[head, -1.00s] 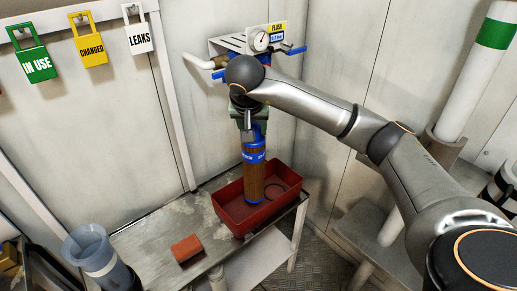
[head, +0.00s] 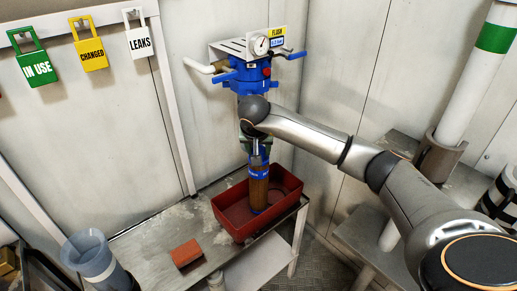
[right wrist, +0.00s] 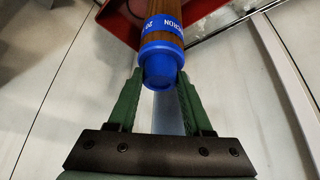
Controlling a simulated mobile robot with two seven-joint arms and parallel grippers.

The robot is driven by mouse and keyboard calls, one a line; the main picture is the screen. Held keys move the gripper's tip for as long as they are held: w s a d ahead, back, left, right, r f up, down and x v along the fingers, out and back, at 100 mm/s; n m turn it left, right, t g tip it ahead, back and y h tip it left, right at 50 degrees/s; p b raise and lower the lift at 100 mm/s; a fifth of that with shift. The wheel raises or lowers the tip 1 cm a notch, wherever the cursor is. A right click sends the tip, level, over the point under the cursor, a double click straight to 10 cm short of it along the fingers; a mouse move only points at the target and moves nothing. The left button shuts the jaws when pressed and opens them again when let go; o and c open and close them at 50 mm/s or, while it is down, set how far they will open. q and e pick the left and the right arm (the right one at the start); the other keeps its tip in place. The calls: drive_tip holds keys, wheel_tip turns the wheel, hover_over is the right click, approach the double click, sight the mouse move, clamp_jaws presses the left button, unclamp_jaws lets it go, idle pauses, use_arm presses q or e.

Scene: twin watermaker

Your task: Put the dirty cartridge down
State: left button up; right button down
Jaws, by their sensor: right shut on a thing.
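The dirty cartridge (head: 259,190) is brown with a blue band and a blue end. It hangs about upright, its lower end inside the red bin (head: 229,221); I cannot tell whether it touches the bin floor. My right gripper (head: 257,147) is above the bin, shut on the cartridge's top end. In the right wrist view, the green fingers (right wrist: 160,82) are on both sides of the blue end (right wrist: 160,66), and the brown body (right wrist: 166,12) runs away toward the red bin. My left gripper is not in view.
The bin stands on a metal bench (head: 150,243), with an orange-red block (head: 186,253) to its left. A blue filter head with a gauge (head: 250,72) is on the wall behind. A grey-blue cylinder (head: 92,258) stands front left. Green, yellow and white tags hang upper left.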

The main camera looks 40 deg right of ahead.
drive_tip(key=shift+f, duration=0.1)
drive_tip(key=shift+c, duration=1.6)
unclamp_jaws()
